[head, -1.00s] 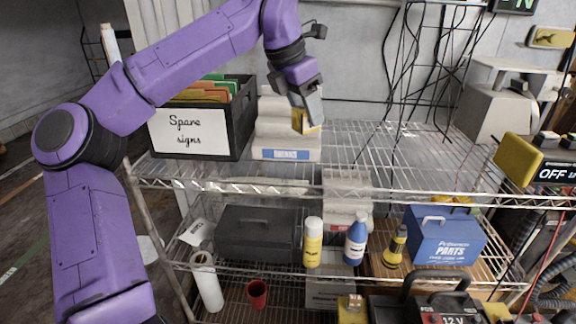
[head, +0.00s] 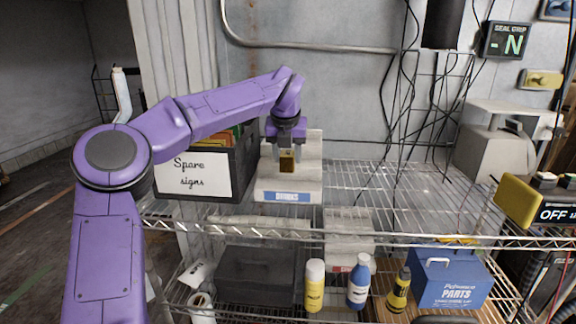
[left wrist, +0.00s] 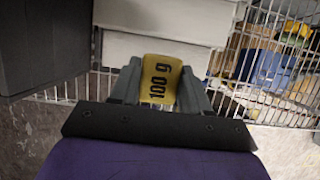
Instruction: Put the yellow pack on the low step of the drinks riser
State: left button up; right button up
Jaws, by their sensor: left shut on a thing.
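The yellow pack (head: 287,161) is between the fingers of my left gripper (head: 287,152), which points down over the drinks riser. In the left wrist view the pack (left wrist: 160,80) shows a black "100 g" print, with a gripper finger (left wrist: 127,82) against its side. The pale stepped drinks riser (head: 266,189) stands on the top wire shelf with a blue label on its front. The pack appears in front of the riser's steps, near its low step (left wrist: 150,47). I cannot tell whether it touches the step. My right gripper is not in view.
A black "Spare signs" box (head: 245,165) stands close to the riser's left. The wire shelf (head: 370,195) is clear to the right, up to a scale (head: 490,150). Bottles and a blue parts box (head: 450,278) sit on the shelf below.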

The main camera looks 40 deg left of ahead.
aim_at(288, 169)
pick_arm(q)
jog(key=shift+w+a+f, duration=0.25)
jog(key=shift+w+f, duration=0.05)
jog(key=shift+f, duration=0.15)
jog(key=shift+w+a+f, duration=0.25)
jog(key=shift+f, duration=0.15)
jog(key=x, duration=0.3)
jog(key=shift+s+d+f, duration=0.15)
jog(key=shift+s+f, duration=0.05)
jog(key=shift+f, duration=0.35)
jog(key=shift+d+f, duration=0.1)
jog(key=o, duration=1.1)
jog(key=v, duration=1.2)
jog(key=shift+r, duration=0.2)
